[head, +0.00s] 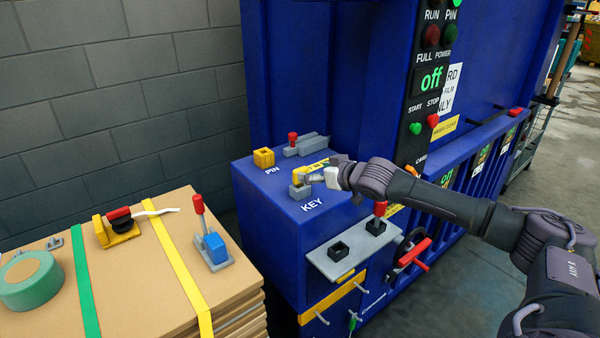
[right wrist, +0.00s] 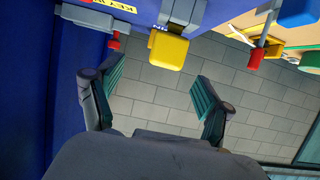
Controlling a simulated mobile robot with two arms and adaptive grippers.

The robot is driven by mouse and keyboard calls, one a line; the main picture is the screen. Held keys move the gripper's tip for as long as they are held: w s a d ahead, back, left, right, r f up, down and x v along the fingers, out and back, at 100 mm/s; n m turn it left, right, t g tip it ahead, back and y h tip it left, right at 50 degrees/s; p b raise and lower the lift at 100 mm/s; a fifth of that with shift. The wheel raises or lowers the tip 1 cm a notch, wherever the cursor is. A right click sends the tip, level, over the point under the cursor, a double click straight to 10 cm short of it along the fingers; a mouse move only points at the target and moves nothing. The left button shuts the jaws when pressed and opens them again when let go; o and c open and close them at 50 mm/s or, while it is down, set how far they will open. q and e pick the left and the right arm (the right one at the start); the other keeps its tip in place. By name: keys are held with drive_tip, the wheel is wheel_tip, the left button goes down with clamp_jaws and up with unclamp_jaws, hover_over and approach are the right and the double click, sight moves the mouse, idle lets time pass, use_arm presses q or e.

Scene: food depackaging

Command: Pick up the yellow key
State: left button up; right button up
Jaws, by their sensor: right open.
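The yellow key (head: 298,175) stands in a grey socket (head: 299,190) beside the KEY lettering on top of the blue machine box. It shows larger in the right wrist view (right wrist: 168,51), with the grey socket (right wrist: 184,12) above it in that inverted picture. My right gripper (head: 318,176) is close to the key's right side in the head view and partly covers that area. In the right wrist view my right gripper (right wrist: 157,98) is open and empty, its two fingers spread, with the key ahead between them. My left gripper is not in view.
A yellow block (head: 264,157) sits by the PIN lettering, near a red-handled lever (head: 293,139). A cardboard-topped stack (head: 140,285) at left carries green tape (head: 31,280), a red-and-yellow device (head: 118,225) and a blue block (head: 215,248). A grey shelf (head: 330,262) juts out below.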

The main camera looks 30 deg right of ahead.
sight(303, 171)
drive_tip(key=shift+w+a+f, duration=0.1)
drive_tip(key=shift+w+f, duration=0.05)
drive_tip(key=shift+w, duration=0.5)
drive_tip(key=shift+w+a+p, duration=0.15)
drive_tip(key=shift+w+p, duration=0.05)
drive_tip(key=shift+p, duration=0.1)
drive_tip(key=x, duration=0.1)
drive_tip(key=p+x, duration=0.1)
drive_tip(key=x, duration=0.1)
drive_tip(key=p+x, duration=0.1)
drive_tip(key=x, duration=0.1)
drive_tip(key=shift+s+a+f, duration=0.1)
drive_tip(key=shift+a+f, duration=0.05)
drive_tip(key=shift+a, duration=0.15)
drive_tip(key=shift+s, duration=0.15)
drive_tip(key=shift+c, duration=0.6)
drive_tip(key=c, duration=1.1)
drive_tip(key=shift+c, duration=0.2)
drive_tip(key=shift+d, duration=0.1)
